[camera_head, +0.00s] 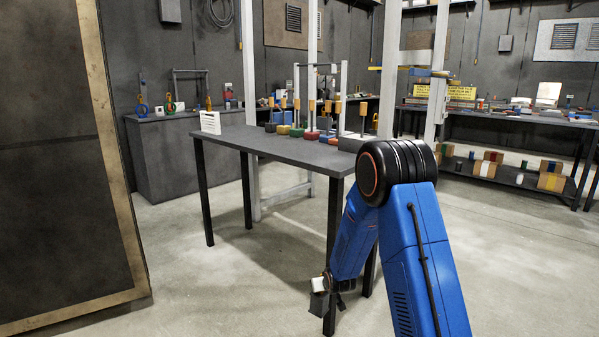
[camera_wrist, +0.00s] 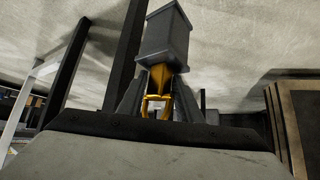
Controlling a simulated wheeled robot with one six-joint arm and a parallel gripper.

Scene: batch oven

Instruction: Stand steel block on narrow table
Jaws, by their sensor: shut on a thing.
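The steel block (camera_wrist: 168,38) is a grey block with flanged ends and an orange handle. In the wrist view my gripper (camera_wrist: 158,98) is shut on this handle, with the block beyond the fingertips. In the head view my gripper (camera_head: 329,288) hangs low in front of the right end of a narrow dark table (camera_head: 265,147), below its top. A small dark shape at the gripper there is too small to make out clearly.
Several coloured blocks with upright handles (camera_head: 311,135) stand along the table's back and right. The table's front middle is bare. A large brown-edged panel (camera_head: 70,160) stands at left.

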